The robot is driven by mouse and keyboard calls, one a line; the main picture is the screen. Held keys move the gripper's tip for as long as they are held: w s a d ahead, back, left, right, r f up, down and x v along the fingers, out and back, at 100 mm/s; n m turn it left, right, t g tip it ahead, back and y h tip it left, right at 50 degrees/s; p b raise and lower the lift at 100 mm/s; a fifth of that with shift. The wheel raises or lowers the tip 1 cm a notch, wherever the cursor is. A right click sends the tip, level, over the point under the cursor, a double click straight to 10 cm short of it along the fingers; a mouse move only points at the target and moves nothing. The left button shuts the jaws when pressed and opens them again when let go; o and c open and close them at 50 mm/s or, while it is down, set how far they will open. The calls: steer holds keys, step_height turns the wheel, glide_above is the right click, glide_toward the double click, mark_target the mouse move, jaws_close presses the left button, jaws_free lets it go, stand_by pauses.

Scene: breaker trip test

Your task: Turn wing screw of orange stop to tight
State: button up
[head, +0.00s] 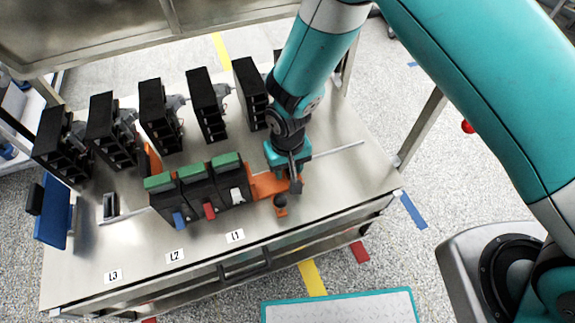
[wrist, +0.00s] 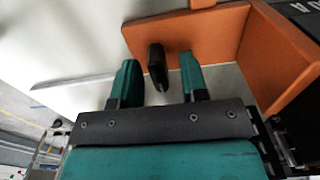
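The orange stop (head: 265,186) stands on the metal bench, against the right end of the breaker row. In the wrist view the stop (wrist: 200,32) shows as an orange angled bracket with a flat plate and an upright wall. Its dark wing screw (wrist: 157,66) stands up edge-on between the two teal fingers of my gripper (wrist: 159,75). A gap shows on both sides of the wing, so the fingers are open around it without visible contact. In the head view my gripper (head: 295,182) is low over the stop's right end and hides the screw.
Breakers with green tops (head: 193,173) stand directly left of the stop. A small orange piece with a dark round top (head: 281,205) is just in front. Black units (head: 160,118) line the back. The bench's right end (head: 350,185) is clear apart from a thin rail.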

step_height(320, 180, up, 17)
steer(key=p, duration=0.1)
steer(key=shift+r, duration=0.2)
steer(key=shift+p, duration=0.3)
steer(key=s+d+r+n+y+p, duration=0.1)
steer(key=s+d+r+p, duration=0.2)
steer(key=r, duration=0.6)
steer(key=s+d+r+n+y+p, duration=0.1)
steer(key=s+d+r+p, duration=0.3)
steer(key=s+r, duration=0.4)
steer(key=s+d+r+n+y+p, duration=0.2)
steer(key=s+d+r+p, duration=0.1)
steer(key=r, duration=0.8)
steer(key=shift+s+d+r+p, duration=0.35)
steer(key=shift+s+d, duration=0.5)
steer(key=shift+s, duration=0.3)
